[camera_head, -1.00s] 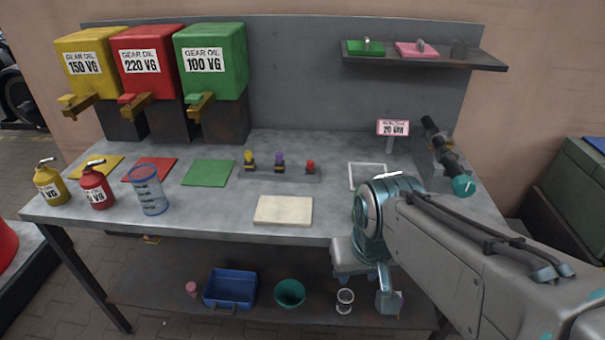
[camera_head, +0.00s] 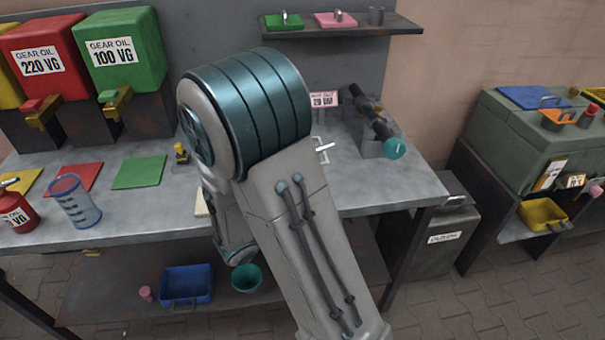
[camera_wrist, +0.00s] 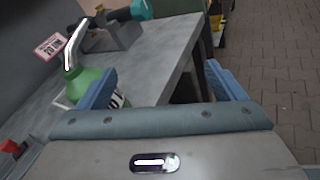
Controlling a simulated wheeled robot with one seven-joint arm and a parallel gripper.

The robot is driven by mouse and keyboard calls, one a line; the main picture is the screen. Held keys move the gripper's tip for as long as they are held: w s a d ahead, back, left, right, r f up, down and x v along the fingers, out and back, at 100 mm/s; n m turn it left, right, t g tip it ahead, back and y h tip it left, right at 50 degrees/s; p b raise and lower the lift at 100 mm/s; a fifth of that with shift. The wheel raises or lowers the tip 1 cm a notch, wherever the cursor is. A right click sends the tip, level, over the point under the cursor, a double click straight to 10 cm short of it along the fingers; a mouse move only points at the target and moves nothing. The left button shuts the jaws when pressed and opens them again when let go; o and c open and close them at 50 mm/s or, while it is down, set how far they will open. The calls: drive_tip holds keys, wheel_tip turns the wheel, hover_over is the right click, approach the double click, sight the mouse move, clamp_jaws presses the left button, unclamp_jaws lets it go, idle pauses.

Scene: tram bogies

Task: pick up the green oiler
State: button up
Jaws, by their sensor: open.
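The green oiler (camera_wrist: 88,84) stands on the grey bench at the left of the wrist view, with a bright metal spout rising from its top. My gripper (camera_wrist: 160,72) is open, with its two blue fingers apart. The left finger overlaps the oiler and hides part of its body. A bit of its white label shows just right of that finger. I cannot tell whether the finger touches it. The space between the fingers shows bench top, its edge and the floor. In the head view my arm hides the oiler's body and my gripper.
The bench (camera_head: 385,185) carries a small sign (camera_head: 324,98) and a dark device with a teal end (camera_head: 395,148) near the oiler. A red oiler (camera_head: 14,212) and a clear measuring jug (camera_head: 75,203) stand at left. A shelf (camera_head: 345,27) hangs above.

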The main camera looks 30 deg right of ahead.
drive_tip(key=w+a+f+n+t+y, duration=0.25)
drive_tip(key=w+a+n+t, duration=0.25)
drive_tip(key=w+n+t, duration=0.25)
drive_tip(key=shift+n+h, duration=0.35)
drive_tip(key=shift+h, duration=0.1)
drive_tip(key=x, duration=0.2)
drive_tip(key=p+x, duration=0.1)
drive_tip(key=x, duration=0.4)
drive_tip(key=shift+w+d+f+p, duration=0.15)
drive_tip(key=shift+d+f+p, duration=0.15)
drive_tip(key=shift+p, duration=0.1)
drive_tip(key=w+d, duration=0.1)
drive_tip(key=d+r+p, duration=0.1)
drive_tip(key=w+d, duration=0.1)
drive_tip(key=shift+w+d+r+p, duration=0.2)
drive_tip(key=shift+w+d+p, duration=0.15)
drive_tip(key=shift+w+p, duration=0.05)
drive_tip(key=shift+w+d+f, duration=0.1)
drive_tip(key=shift+w+d, duration=0.2)
drive_tip(key=c, duration=1.4)
